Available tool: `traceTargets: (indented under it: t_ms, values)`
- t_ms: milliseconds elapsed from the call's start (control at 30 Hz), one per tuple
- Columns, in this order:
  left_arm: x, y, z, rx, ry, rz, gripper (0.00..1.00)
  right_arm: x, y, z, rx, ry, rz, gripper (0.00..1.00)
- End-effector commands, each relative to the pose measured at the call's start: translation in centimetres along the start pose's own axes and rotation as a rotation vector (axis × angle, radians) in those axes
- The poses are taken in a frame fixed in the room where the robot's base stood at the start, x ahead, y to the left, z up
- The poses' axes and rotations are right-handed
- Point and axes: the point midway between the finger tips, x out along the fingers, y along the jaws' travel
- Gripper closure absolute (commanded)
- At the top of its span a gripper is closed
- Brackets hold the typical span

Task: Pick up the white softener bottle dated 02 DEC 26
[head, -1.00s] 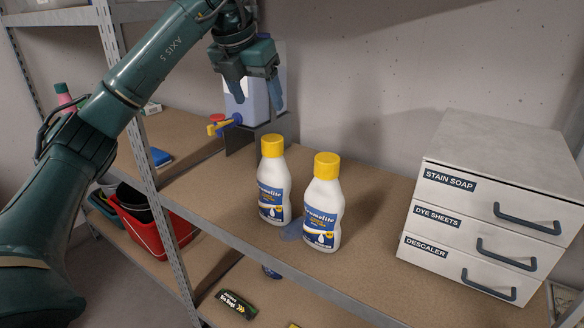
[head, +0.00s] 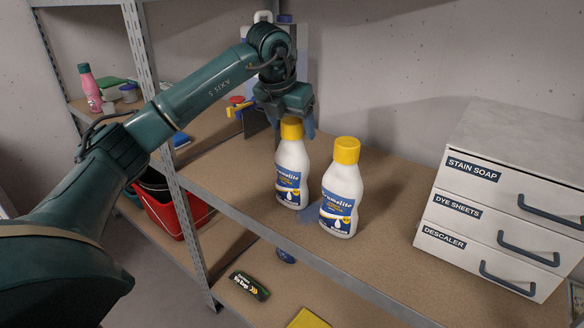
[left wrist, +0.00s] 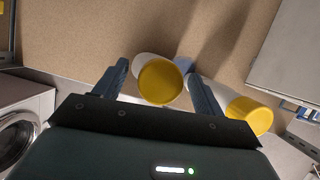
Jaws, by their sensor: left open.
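Two white bottles with yellow caps and blue-and-white labels stand upright on the shelf, the left bottle (head: 291,178) slightly behind the right bottle (head: 341,196). No date is readable on either. My left gripper (head: 290,118) is open directly over the left bottle, its fingertips around cap height. In the left wrist view, my left gripper (left wrist: 157,70) has a finger on each side of the left bottle's yellow cap (left wrist: 160,82). The right bottle's yellow cap (left wrist: 250,115) is outside the fingers. My right gripper is out of view.
A white drawer unit (head: 505,200) stands at the right. A jug with a blue-and-yellow tap (head: 237,106) is behind my left arm. The metal shelf upright (head: 170,180) is beside that arm. A bluish patch (head: 308,213) lies between the bottles.

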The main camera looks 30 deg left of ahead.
Motion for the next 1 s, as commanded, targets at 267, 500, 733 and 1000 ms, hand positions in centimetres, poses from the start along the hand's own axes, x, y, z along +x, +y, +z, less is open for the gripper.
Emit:
traceTargets:
  t_ms: [267, 500, 733, 1000]
  values:
    - [0.37, 0.0, 0.02, 0.001, -0.001, 0.0, 0.3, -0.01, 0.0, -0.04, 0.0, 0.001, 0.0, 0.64]
    - [0.34, -0.01, 0.01, 0.001, -0.001, 0.0, 0.5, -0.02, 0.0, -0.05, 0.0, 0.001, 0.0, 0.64]
    - [0.33, -0.01, 0.02, 0.001, -0.001, 0.0, 0.68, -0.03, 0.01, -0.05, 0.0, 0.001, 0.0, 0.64]
    - [0.32, -0.01, 0.02, 0.001, -0.001, 0.0, 0.91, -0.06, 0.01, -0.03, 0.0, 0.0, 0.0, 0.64]
